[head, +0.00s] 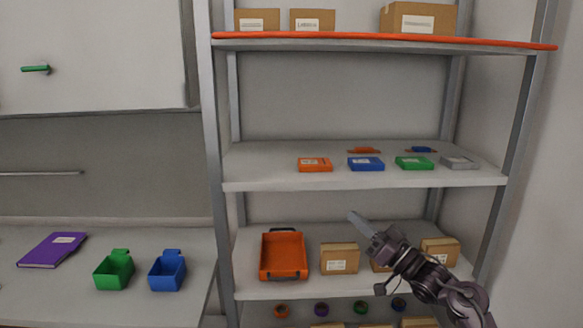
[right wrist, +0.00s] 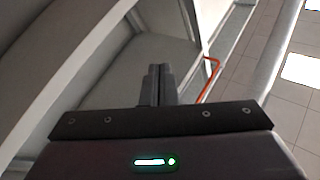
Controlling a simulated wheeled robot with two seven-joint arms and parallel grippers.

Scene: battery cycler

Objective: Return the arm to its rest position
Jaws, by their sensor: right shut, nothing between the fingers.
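My right gripper (head: 357,222) is in front of the shelf rack, at the height of the lower shelf, with its fingers pointing up and to the left. It is shut and empty. In the right wrist view its two fingers (right wrist: 159,84) are pressed together with nothing between them. My right arm comes in from the lower right and hides part of a cardboard box (head: 381,266) on the lower shelf. My left gripper is not in view.
The lower shelf (head: 300,290) holds an orange tray (head: 283,256) and cardboard boxes (head: 340,258). The middle shelf (head: 270,165) carries several coloured cases. Grey posts (head: 500,200) frame the rack. A counter at left holds a purple binder (head: 52,250), green bin (head: 114,270) and blue bin (head: 167,271).

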